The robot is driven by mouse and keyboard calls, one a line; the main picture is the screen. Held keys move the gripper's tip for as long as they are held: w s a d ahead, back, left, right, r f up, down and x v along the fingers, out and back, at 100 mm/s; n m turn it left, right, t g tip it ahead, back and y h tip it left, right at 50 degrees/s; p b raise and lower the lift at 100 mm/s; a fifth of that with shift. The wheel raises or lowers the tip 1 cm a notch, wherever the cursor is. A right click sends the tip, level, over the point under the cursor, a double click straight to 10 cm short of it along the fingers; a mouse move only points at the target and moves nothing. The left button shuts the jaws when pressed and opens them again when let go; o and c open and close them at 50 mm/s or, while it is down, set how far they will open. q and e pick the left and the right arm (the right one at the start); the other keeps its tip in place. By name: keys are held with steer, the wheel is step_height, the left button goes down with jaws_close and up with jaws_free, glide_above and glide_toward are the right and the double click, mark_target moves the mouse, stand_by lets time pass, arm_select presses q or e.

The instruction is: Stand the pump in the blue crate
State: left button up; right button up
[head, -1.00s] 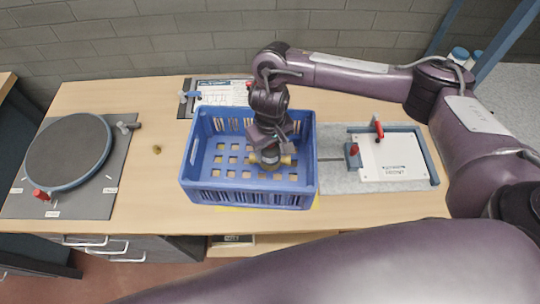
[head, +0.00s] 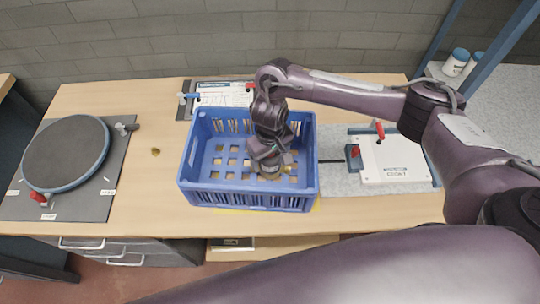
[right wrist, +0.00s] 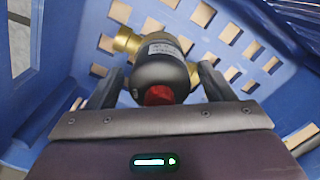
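The blue crate (head: 250,196) stands on the wooden table in the middle of the head view. My right gripper (head: 268,165) reaches down into it. The pump, with a dark body (right wrist: 160,68), red cap and brass ports, is between the right fingers (right wrist: 160,80) in the right wrist view. A narrow gap shows between each finger and the body, so the gripper looks open around it. The pump's cap end faces the wrist camera, and the pump is low over the slotted crate floor; contact with the floor cannot be made out. My left gripper is not in view.
A round dark turntable (head: 66,153) on a grey board is at the left. A white plate fixture (head: 392,160) with red clamps is at the right. Table left of the crate is mostly clear.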

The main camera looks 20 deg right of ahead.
steer(key=shift+r, duration=0.15)
step_height(320, 180, up, 10)
steer(key=p, duration=0.3)
steer(key=shift+r, duration=1)
